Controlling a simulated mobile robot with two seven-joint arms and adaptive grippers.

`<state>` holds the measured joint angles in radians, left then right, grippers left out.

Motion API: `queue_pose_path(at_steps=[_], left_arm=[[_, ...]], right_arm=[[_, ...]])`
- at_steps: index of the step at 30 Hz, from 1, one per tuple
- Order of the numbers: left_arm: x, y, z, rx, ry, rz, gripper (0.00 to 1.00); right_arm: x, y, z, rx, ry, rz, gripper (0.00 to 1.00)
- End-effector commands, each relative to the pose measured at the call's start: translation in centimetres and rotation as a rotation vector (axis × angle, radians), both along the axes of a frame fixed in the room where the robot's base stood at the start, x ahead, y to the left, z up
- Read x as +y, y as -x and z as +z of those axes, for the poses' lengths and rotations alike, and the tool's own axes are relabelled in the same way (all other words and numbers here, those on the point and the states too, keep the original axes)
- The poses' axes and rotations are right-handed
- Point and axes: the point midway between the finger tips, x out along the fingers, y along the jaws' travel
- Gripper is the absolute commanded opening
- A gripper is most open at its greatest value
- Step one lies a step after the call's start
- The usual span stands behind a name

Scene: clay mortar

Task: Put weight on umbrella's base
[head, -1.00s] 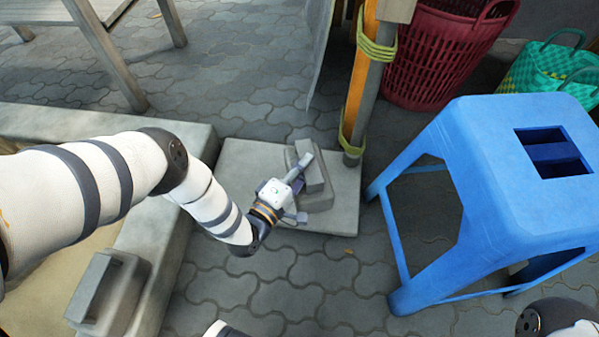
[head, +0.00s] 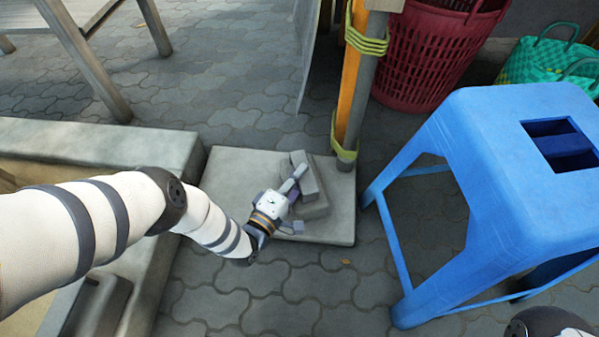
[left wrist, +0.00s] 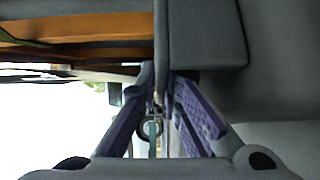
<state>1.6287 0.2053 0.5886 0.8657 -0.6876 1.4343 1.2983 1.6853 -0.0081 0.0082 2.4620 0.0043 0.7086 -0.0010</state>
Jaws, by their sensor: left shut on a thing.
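The umbrella's base is a square grey slab (head: 235,190) on the paving, with the wooden and grey pole (head: 352,90) standing at its far right corner. A grey weight (head: 314,203) with a raised handle sits on the slab beside the pole. My left gripper (head: 292,190) is shut on the weight's handle. In the left wrist view the purple-padded fingers (left wrist: 160,80) close on the grey weight (left wrist: 208,35). A second grey weight (head: 100,305) lies at lower left, partly hidden by my left arm. My right gripper is out of view.
A blue plastic stool (head: 500,170) stands close to the right of the slab. A red basket (head: 430,55) and a green woven bag (head: 550,65) are behind it. A concrete curb (head: 160,145) borders the left side. Paving in front of the slab is clear.

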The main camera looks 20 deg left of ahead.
Motion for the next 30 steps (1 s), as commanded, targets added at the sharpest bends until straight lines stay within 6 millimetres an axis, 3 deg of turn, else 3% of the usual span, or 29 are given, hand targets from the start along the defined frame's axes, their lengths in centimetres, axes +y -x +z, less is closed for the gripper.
queue_pose_path(at_steps=[1, 3, 13, 24, 30], left_arm=[[0.0, 0.0, -0.1, 0.001, 0.0, 0.0, 0.13], [0.0, 0.0, -0.1, 0.001, 0.0, 0.0, 0.27], [0.0, 0.0, 0.5, 0.0, 0.0, 0.0, 0.27], [1.5, 9.1, 0.7, 0.003, 0.0, 0.0, 0.27], [1.9, 11.7, 0.5, 0.001, -0.001, 0.0, 0.27]], right_arm=[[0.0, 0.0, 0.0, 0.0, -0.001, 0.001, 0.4], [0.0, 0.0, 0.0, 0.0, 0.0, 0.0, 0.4], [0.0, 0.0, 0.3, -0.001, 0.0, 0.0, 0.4], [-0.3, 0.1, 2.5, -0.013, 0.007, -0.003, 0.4], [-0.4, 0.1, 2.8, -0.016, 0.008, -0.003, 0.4]])
